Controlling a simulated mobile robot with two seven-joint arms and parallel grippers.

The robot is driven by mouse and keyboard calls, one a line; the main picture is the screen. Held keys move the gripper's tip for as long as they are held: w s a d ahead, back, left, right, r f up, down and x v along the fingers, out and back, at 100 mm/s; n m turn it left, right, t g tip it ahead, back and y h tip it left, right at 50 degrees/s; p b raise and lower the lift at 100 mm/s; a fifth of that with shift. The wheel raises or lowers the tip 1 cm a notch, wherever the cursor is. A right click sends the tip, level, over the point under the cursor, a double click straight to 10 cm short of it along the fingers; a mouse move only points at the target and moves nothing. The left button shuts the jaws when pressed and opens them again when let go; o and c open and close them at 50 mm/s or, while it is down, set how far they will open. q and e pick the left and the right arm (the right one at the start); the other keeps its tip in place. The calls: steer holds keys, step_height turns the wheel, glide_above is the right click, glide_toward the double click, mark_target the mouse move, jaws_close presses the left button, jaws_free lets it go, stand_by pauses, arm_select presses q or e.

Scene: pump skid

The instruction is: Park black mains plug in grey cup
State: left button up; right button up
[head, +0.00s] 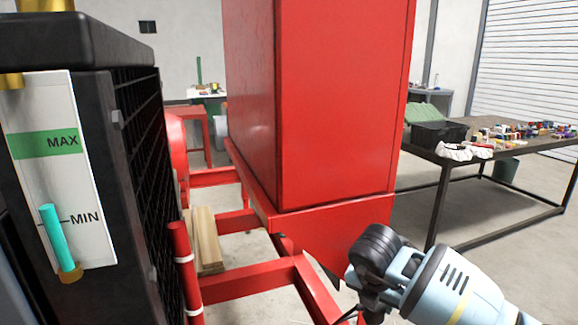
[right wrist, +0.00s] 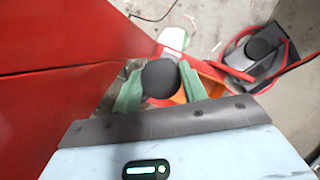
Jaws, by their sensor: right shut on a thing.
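In the right wrist view, my right gripper (right wrist: 161,88) has its two green-padded fingers closed on a black rounded thing (right wrist: 160,77), which I take to be the black mains plug. Only its round end shows, so its prongs and tilt are hidden. It is held beside the red panel, above the floor. I cannot make out the grey cup for certain in either view. My left gripper is not in view.
A grey box with a black round top (right wrist: 262,48) and a red cable lies on the floor at right. A red cabinet (head: 335,100) on a red frame (head: 240,286) stands close beside my right arm. A black finned unit (head: 140,180) fills the left. A cluttered table (head: 440,162) stands behind.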

steer(key=shift+f, duration=0.55)
step_height(320, 180, down, 8)
steer(key=b, duration=0.6)
steer(key=shift+f+b, duration=0.25)
steer(key=shift+b, duration=0.1)
stand_by(0.5)
